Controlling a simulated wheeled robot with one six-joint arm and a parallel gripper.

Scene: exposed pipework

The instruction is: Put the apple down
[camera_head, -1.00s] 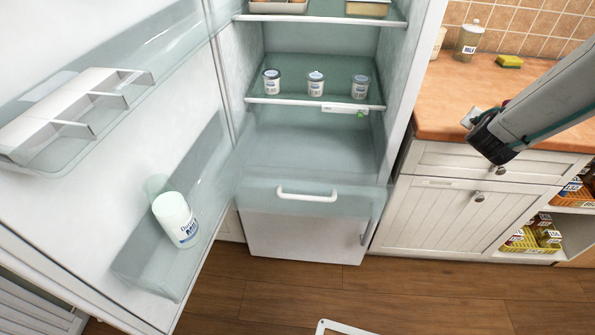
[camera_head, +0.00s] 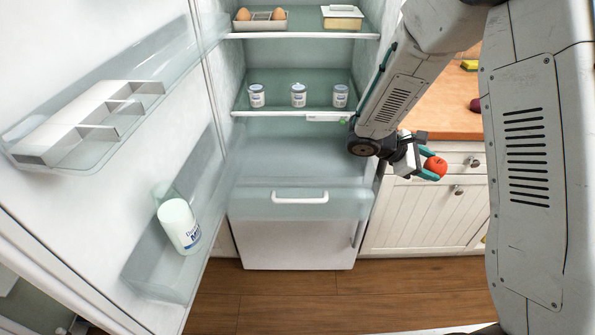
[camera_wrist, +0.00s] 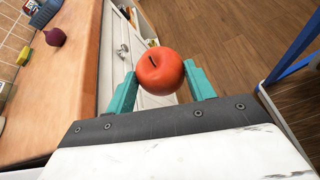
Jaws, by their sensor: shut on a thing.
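A red apple (camera_head: 436,166) is held between the teal fingers of my gripper (camera_head: 431,170), in front of the counter's drawer front. In the wrist view the apple (camera_wrist: 160,71) sits between the two teal fingertips of my gripper (camera_wrist: 161,84), and one finger shows on each side of it. My gripper is shut on the apple, over open space beside the counter edge, with floor visible beyond.
An open fridge has a middle shelf (camera_head: 275,113) with three small jars, and eggs and a butter dish above. Its open door holds a white bottle (camera_head: 179,226). The wooden counter (camera_head: 440,110) is at right, with a dark red onion-like item (camera_wrist: 55,37) on it.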

